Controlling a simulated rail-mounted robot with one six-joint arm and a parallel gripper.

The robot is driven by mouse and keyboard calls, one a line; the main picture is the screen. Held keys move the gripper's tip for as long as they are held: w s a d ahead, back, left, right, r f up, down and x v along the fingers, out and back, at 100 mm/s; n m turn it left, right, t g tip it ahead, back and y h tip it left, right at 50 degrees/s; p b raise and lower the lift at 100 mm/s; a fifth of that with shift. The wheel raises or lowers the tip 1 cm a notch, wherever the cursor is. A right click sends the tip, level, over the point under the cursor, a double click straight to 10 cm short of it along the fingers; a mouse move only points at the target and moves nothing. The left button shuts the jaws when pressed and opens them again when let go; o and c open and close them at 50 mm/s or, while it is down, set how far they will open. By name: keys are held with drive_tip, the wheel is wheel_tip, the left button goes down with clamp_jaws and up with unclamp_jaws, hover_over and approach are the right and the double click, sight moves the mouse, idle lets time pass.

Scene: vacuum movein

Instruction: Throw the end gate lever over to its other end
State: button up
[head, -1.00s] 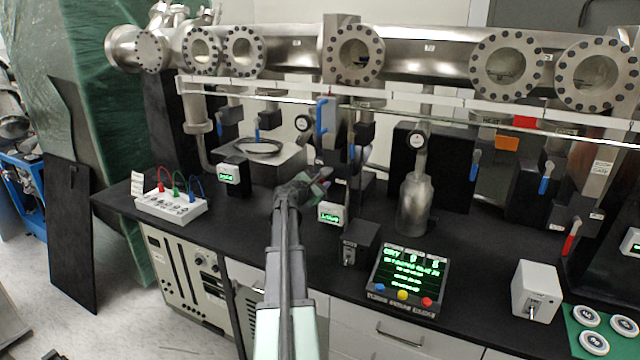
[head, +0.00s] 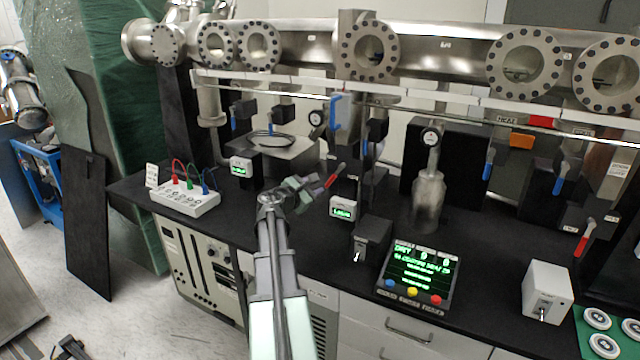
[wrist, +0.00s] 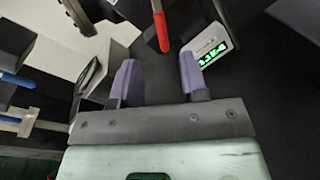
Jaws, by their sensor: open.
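A red-handled lever (head: 335,176) slants up to the right from near the bench, just right of my gripper in the head view. In the wrist view the red handle (wrist: 161,28) hangs between and beyond the fingertips, apart from them. My gripper (head: 308,188) is open and empty; its two purple fingers (wrist: 160,72) show in the wrist view. Another red-handled lever (head: 582,240) stands at the far right. I cannot tell from labels which one is the end gate lever.
Small green-lit readouts (head: 343,208) stand close to the near lever. A dark switch box (head: 372,236) and a display console (head: 415,275) sit to the right. Blue-handled levers (head: 337,112) hang under the steel pipe (head: 300,52). A white socket box (head: 186,200) lies left.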

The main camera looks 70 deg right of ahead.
drive_tip(key=shift+f, duration=0.15)
drive_tip(key=shift+c, duration=1.2)
drive_tip(key=f+m+t+b, duration=0.1)
drive_tip(key=f, duration=0.1)
drive_tip(key=s+f+m+t+b, duration=0.1)
drive_tip(key=f+m+t+b, duration=0.1)
drive_tip(key=shift+d+f+m, duration=0.1)
drive_tip(key=shift+f+m, duration=0.05)
drive_tip(key=shift+m, duration=0.15)
drive_tip(key=c, duration=0.5)
drive_tip(key=f+m+t+b, duration=0.2)
drive_tip(key=m, duration=0.1)
drive_tip(key=f+m+t+b, duration=0.1)
drive_tip(key=shift+s+a+m, duration=0.2)
drive_tip(key=shift+s+m, duration=0.1)
clamp_jaws()
drive_tip(key=m+t+h+b, duration=0.3)
drive_tip(key=m+t+b, duration=0.45)
drive_tip(key=m, duration=1.15)
approach(332, 181)
drive_tip(key=p+x, duration=0.3)
drive_tip(key=x, duration=0.4)
drive_tip(key=shift+w+d+p, duration=0.2)
drive_tip(key=shift+d+p, duration=0.05)
drive_tip(key=shift+p, duration=0.15)
